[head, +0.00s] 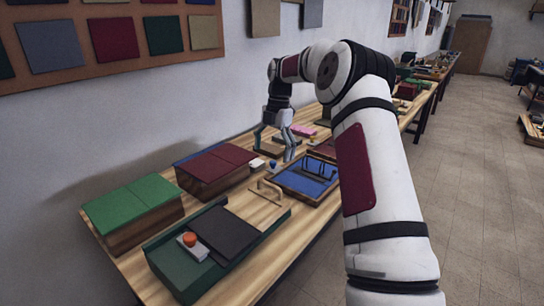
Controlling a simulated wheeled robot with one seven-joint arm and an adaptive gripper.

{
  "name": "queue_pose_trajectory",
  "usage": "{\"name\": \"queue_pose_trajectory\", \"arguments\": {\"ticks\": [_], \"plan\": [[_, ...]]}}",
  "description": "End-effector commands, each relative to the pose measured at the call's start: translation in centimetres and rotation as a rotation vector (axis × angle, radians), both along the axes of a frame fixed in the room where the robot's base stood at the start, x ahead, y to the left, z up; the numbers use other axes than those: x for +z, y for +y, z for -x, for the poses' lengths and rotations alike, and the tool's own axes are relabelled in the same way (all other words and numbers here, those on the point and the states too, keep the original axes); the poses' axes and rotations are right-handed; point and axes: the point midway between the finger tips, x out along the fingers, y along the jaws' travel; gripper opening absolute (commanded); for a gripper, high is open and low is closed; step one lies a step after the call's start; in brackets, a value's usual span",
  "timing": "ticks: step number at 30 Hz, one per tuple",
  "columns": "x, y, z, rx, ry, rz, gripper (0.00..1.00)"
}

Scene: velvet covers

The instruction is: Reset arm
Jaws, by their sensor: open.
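My gripper (277,142) hangs at the end of my white arm (375,165), pointing down over the middle of the wooden workbench (282,262). Its fingers are apart and nothing shows between them. Below and beside it are a blue tray (303,181) and a small blue-topped piece (273,164); from this view I cannot tell how high the fingers are above them. My forearm runs from the lower right up to the elbow and hides part of the bench behind it.
A green-topped box (130,205), a red-topped box (218,163) and a dark green tray with a black panel (228,232) and an orange knob (189,239) stand on the near bench. Several more items fill its far part.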

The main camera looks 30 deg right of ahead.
Motion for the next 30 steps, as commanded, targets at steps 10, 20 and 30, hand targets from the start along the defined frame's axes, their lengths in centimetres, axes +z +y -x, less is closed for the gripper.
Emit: {"name": "queue_pose_trajectory", "arguments": {"ticks": [10, 20, 30], "plan": [[0.0, 0.0, 0.0, 0.0, 0.0, 0.0, 0.94], [4.9, 4.4, 1.9, -0.138, 0.003, 0.081, 0.94], [13.1, 12.9, 10.0, -0.563, -0.046, 0.209, 0.94]]}}
